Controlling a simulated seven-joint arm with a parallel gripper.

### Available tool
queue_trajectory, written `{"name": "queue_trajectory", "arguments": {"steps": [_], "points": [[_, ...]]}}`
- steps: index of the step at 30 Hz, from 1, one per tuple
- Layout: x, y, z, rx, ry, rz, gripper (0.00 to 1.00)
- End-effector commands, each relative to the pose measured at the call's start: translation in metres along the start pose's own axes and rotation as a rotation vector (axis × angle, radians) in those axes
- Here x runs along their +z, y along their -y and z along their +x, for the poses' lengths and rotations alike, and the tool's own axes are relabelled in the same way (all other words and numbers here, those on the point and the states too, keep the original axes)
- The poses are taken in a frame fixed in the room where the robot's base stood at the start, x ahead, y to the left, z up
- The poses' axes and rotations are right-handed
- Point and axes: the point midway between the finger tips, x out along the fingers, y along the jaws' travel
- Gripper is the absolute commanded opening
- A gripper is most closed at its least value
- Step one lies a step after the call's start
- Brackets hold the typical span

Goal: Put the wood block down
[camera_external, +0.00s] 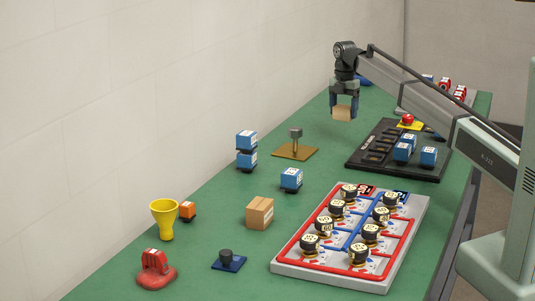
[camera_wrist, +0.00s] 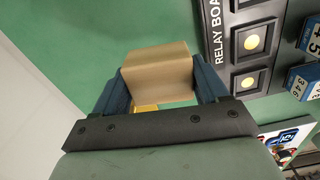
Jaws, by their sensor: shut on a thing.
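The wood block (camera_external: 342,113) is a plain tan block held between the fingers of my gripper (camera_external: 343,103). My gripper points down and is shut on it. The block hangs over the green table, left of the black relay board; how high above the table I cannot tell for sure. In the wrist view the wood block (camera_wrist: 158,72) fills the space between the two blue fingers of my gripper (camera_wrist: 160,88). Green table surface (camera_wrist: 110,30) shows beyond the block. A bit of something yellow shows just below the block, mostly hidden.
The relay board (camera_external: 360,160) with blue relays is close on the right. A brown plate with a post (camera_external: 295,150), stacked blue blocks (camera_external: 246,150) and a cardboard box (camera_external: 260,213) stand nearer. Bare table lies between.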

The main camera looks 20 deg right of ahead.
Motion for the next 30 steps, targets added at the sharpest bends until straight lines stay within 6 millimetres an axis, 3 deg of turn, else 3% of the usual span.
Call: {"name": "queue_trajectory", "arguments": {"steps": [10,18,26,30], "points": [[0.0,-0.001,-0.021,0.001,0.001,0.0,0.42],[0.0,-0.001,-0.066,0.001,0.001,0.0,0.42],[-0.051,-0.026,-0.063,0.0,0.0,-0.019,0.42],[-0.091,-0.044,-0.063,0.0,0.0,-0.033,0.42]]}}
